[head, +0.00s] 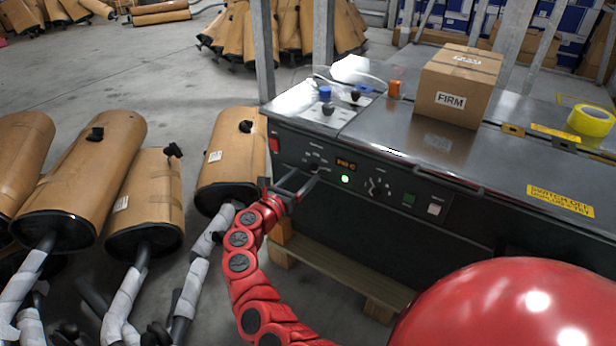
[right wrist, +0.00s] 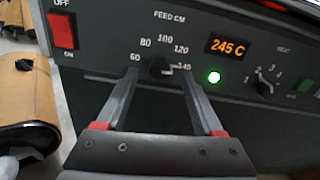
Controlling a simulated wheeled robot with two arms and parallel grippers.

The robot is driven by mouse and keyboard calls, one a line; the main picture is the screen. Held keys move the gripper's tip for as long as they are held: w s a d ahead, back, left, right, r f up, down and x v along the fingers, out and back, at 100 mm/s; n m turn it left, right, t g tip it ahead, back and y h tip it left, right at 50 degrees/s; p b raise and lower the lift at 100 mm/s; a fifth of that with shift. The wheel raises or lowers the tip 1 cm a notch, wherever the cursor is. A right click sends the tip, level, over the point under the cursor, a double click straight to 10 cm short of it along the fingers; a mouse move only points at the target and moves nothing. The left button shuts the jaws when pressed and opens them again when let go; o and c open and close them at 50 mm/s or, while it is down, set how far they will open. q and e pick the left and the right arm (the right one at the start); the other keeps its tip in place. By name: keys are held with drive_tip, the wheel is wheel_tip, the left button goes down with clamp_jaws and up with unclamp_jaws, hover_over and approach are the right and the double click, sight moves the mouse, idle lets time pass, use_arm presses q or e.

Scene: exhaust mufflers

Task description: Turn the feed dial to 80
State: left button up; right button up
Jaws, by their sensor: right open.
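The feed dial (right wrist: 160,67) is a small black knob on the dark front panel, under the label FEED CM. Its scale reads 60, 80, 100, 120 and 140. A pale mark on its right side points toward 140. My right gripper (head: 307,180) is open in front of the panel. In the right wrist view its two fingers stand on either side of the dial; I cannot tell whether they touch it. In the head view the gripper largely hides the dial. My left gripper is not in view.
Right of the dial are a 245 C display (right wrist: 227,46), a green lamp (right wrist: 214,77) and the heat knob (right wrist: 266,84). A red off/on switch (right wrist: 62,32) is at left. A cardboard box (head: 457,88) and yellow tape (head: 591,120) sit on top. Wrapped mufflers (head: 232,155) stand left.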

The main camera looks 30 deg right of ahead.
sight(311, 170)
drive_tip(key=shift+x, duration=1.5)
clamp_jaws()
